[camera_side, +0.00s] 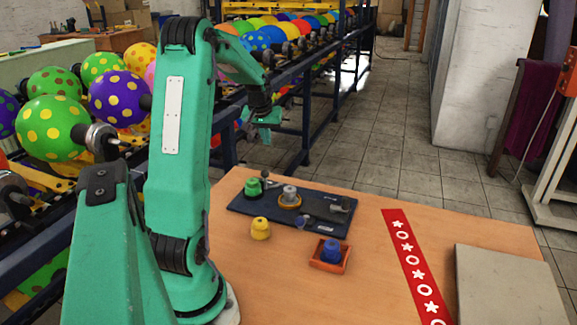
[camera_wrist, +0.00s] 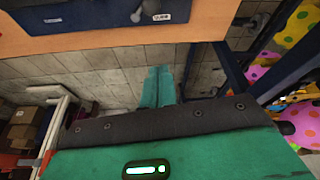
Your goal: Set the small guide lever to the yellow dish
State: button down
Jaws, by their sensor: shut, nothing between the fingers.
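My gripper (camera_side: 265,132) hangs above and beyond the table's far edge, well clear of everything on it. In the wrist view its green fingers (camera_wrist: 158,75) are together and empty, over the tiled floor.
A yellow pot (camera_side: 260,229) and an orange tray (camera_side: 318,264) holding a blue piece stand in front of the board. A red patterned strip (camera_side: 411,262) and a grey slab (camera_side: 510,288) lie to the right. Racks of balloons (camera_side: 118,98) stand left and behind.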

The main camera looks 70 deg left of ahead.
jog(key=shift+s+d+f, duration=0.1)
jog(key=shift+d+f, duration=0.05)
jog(key=shift+f, duration=1.3)
jog(key=shift+s+d+f, duration=0.1)
jog(key=shift+d+f, duration=0.05)
jog(key=shift+f, duration=1.25)
jog(key=shift+s+d+f, duration=0.1)
jog(key=shift+d+f, duration=0.05)
jog(key=shift+f, duration=1.3)
jog(key=shift+d+n, duration=0.3)
jog(key=shift+n, duration=0.4)
jog(key=shift+d, duration=0.8)
jog(key=shift+w+d, duration=0.25)
jog(key=shift+d, duration=0.2)
jog(key=shift+w+d, duration=0.1)
jog(key=shift+d, duration=0.1)
jog(key=shift+a, duration=0.25)
